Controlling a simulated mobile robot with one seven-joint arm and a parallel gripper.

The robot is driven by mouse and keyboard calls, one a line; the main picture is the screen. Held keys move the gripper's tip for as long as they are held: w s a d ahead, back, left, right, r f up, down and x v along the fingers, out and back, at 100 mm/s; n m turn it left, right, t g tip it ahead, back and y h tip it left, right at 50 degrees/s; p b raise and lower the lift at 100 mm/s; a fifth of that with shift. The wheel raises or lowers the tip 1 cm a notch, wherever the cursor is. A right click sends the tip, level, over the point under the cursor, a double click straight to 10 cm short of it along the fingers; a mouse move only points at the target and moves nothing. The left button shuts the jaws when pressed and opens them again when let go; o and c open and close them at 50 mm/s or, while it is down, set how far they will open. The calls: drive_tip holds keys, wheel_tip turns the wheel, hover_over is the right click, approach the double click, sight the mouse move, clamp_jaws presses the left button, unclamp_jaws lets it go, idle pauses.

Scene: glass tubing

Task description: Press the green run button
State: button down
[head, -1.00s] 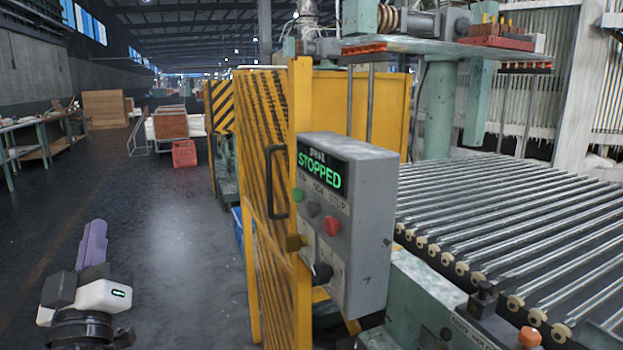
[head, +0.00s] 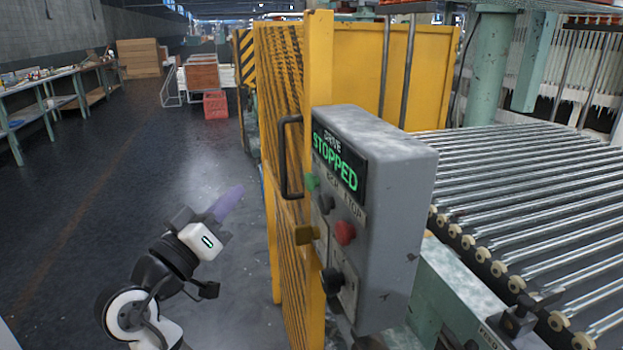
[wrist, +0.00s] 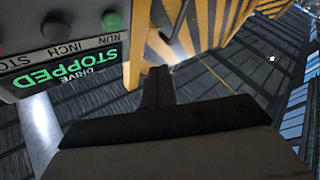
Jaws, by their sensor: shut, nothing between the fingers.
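The green run button (head: 312,181) is on the front of the grey control box (head: 395,190), at the upper left of its buttons, under a display reading "DRIVE STOPPED" (head: 338,165). The wrist view shows the green button (wrist: 111,21) at the top, upside down, above the label "RUN". The shut, empty fingers (wrist: 157,75) are right of and below it there.
A yellow gate (head: 287,130) with a black handle (head: 284,160) stands between my gripper and the box. A black knob (head: 331,281) and a brass-coloured latch (head: 306,235) jut out below. Rollers (head: 530,190) lie to the right.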

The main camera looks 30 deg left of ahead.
sight(312, 182)
drive_tip(key=w+d, duration=0.5)
drive_tip(key=w, duration=0.1)
drive_tip(key=shift+w+d, duration=0.35)
drive_tip(key=shift+w, duration=0.05)
drive_tip(key=shift+w+d, duration=0.1)
drive_tip(key=shift+w, duration=0.05)
idle(2.0)
drive_tip(key=shift+w+d, duration=0.15)
drive_tip(key=shift+w+d, duration=0.35)
drive_tip(key=shift+w, duration=0.05)
idle(0.9)
idle(0.3)
drive_tip(key=shift+s+a, duration=0.6)
drive_tip(key=shift+s, duration=0.1)
